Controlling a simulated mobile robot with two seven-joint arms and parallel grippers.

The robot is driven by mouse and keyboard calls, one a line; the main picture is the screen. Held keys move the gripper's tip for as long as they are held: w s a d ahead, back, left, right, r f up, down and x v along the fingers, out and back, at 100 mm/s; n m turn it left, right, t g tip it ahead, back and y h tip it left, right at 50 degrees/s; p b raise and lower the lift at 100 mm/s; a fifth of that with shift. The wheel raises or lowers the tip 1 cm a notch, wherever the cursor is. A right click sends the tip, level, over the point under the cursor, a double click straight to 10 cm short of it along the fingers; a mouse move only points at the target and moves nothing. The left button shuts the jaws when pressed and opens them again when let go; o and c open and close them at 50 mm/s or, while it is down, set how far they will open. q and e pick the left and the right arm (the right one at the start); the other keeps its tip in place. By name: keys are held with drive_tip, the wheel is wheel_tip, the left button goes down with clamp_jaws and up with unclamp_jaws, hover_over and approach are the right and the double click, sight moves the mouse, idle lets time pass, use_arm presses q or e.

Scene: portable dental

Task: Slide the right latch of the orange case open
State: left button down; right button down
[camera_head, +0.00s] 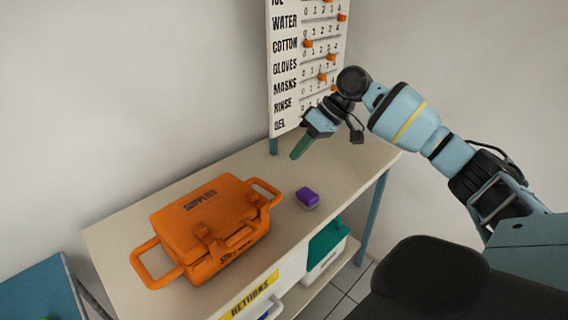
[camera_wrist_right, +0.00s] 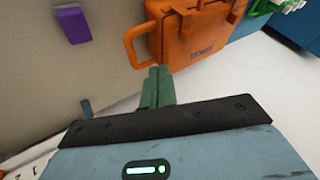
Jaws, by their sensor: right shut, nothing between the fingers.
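The closed orange case (camera_head: 200,205) stands on the table, a loop handle at each end and latches on its front. The right latch (camera_head: 262,204) is small here, and I cannot tell its position. The case also shows at the top of the right wrist view (camera_wrist_right: 190,38). My right gripper (camera_head: 297,152) is shut and empty, above the table's back part, to the right of the case and apart from it. Its green fingers (camera_wrist_right: 158,78) lie together in the wrist view, appearing just below the case's near handle. My left gripper is not in view.
A purple block (camera_head: 307,197) lies on the table (camera_head: 345,175) right of the case; it also shows in the wrist view (camera_wrist_right: 72,23). A supply board (camera_head: 305,65) with orange sliders stands behind. A teal-and-white bin (camera_head: 326,250) is underneath. A blue table (camera_head: 40,290) stands at left.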

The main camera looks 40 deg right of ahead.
sight(252, 196)
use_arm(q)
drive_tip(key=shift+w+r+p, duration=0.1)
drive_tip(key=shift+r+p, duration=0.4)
use_arm(e)
drive_tip(key=w+a+f, duration=0.2)
drive_tip(key=a+f, duration=0.5)
drive_tip(key=a, duration=0.1)
drive_tip(key=shift+w+a, duration=0.2)
drive_tip(key=shift+a, duration=0.1)
drive_tip(key=shift+f, duration=0.1)
